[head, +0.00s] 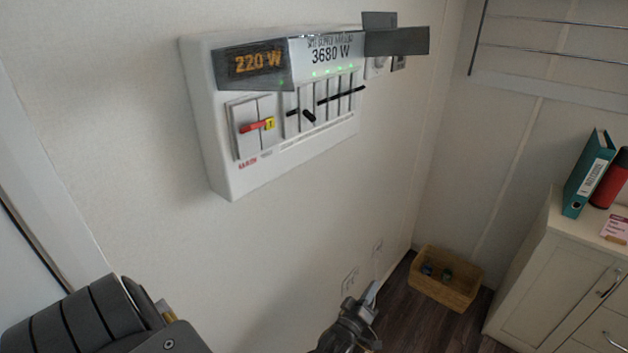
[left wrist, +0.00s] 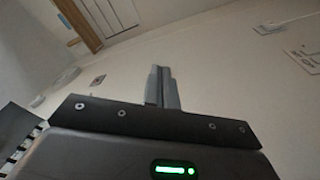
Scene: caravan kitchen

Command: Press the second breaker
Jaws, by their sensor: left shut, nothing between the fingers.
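The white breaker panel (head: 222,150) hangs on the wall in the head view, with displays reading 220 W and 3680 W. A row of several black breaker levers runs across it. The second lever from the left (head: 309,115) is tilted and sits lower than its neighbours. A red main switch (head: 252,126) with a yellow tag is at the panel's left. My left gripper (head: 371,291) is below the panel, well apart from it, shut and empty. Its closed fingers also show in the left wrist view (left wrist: 162,86). My right gripper is not in view.
Wall sockets (head: 349,282) sit low on the wall behind my left gripper. A wicker basket (head: 444,285) stands on the floor in the corner. A cream cabinet (head: 556,290) with a teal binder (head: 588,176) is at the right. The space before the panel looks clear.

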